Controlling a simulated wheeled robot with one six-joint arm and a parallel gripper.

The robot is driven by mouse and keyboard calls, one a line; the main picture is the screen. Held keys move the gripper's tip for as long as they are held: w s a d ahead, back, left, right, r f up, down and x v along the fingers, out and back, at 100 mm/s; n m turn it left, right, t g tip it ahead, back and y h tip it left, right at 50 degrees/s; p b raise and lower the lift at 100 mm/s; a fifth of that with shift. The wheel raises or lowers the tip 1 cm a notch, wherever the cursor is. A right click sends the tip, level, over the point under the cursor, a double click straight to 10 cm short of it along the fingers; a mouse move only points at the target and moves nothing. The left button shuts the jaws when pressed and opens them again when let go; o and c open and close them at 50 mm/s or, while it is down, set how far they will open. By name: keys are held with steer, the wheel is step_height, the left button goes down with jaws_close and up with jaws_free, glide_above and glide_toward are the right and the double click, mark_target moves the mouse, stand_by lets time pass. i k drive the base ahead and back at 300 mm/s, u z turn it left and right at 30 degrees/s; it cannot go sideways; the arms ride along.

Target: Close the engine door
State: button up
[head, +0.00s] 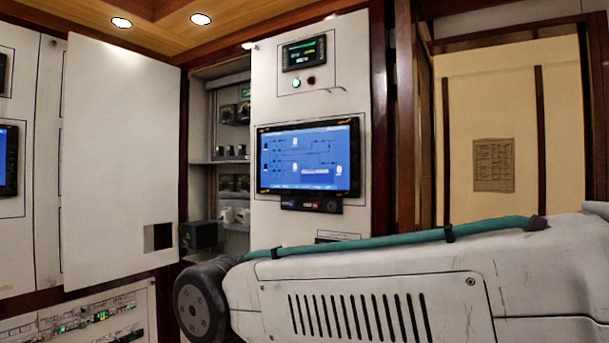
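A tall white door panel (118,160) stands swung open at the left, hinged on its left side. It has a small dark square cutout near its lower right corner. Behind its free right edge, an open cabinet bay (202,115) shows shelves with dark and white breaker parts. No label tells whether this is the engine door. My arm crosses the lower right, with its white slotted link and teal cable in front of the cabinet. A dark box-like part (201,236) shows beside the door's lower right corner; I cannot tell what it belongs to. My gripper's fingers are not seen.
A white panel with a blue screen (308,158) and a small display (304,54) stands right of the bay. A lower panel with green lights (90,312) is below the door. A beige wall (515,110) with a posted sheet is at the right.

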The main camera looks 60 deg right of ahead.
mark_target(121, 124)
steer(key=z, duration=0.75)
steer(key=i, duration=0.65)
steer(key=z, duration=0.15)
steer(key=k, duration=0.65)
steer(key=u, duration=0.85)
steer(key=i, duration=1.5)
steer(key=z, duration=1.25)
steer(key=i, duration=0.65)
steer(key=z, duration=0.25)
steer(key=k, duration=0.5)
steer(key=u, duration=0.4)
